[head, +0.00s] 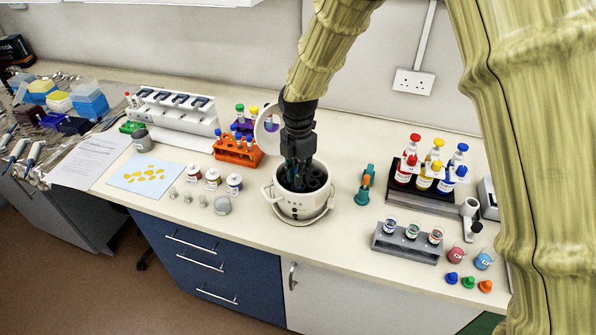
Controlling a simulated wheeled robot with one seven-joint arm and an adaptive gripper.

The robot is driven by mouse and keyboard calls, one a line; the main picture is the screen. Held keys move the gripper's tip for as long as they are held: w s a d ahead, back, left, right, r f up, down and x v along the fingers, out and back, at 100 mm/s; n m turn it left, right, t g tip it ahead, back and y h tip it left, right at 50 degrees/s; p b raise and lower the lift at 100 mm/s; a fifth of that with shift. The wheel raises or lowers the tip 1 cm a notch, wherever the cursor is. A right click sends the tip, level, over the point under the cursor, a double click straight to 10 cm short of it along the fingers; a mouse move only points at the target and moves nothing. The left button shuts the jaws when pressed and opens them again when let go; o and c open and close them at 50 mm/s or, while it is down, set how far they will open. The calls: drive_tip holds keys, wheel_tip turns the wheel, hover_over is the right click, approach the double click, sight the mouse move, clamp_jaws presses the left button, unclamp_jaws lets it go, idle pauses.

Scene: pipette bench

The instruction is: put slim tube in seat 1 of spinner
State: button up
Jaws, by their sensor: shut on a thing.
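The spinner (293,210) is a round white pot with side handles and a dark rotor inside, standing on the bench at the centre of the head view. Its round white lid (263,130) stands raised behind it. My gripper (299,180) points straight down into the open spinner, its fingertips at the rotor. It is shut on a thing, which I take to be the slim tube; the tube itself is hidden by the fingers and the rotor. Dark seat holes show to the right of the fingers, but I cannot tell which is seat 1 or how deep the tube sits.
An orange rack (237,152) with capped tubes stands close to the spinner's left. A teal and orange tool (365,186) stands to its right. A dark rack of colour-capped bottles (410,190) and a grey block with jars (405,245) lie farther right.

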drive_tip(key=shift+f, duration=0.25)
drive_tip(key=o, duration=0.8)
drive_tip(key=shift+o, duration=0.2)
drive_tip(key=shift+r, duration=0.15)
wheel_tip(320, 180, up, 12)
drive_tip(key=shift+w, duration=0.1)
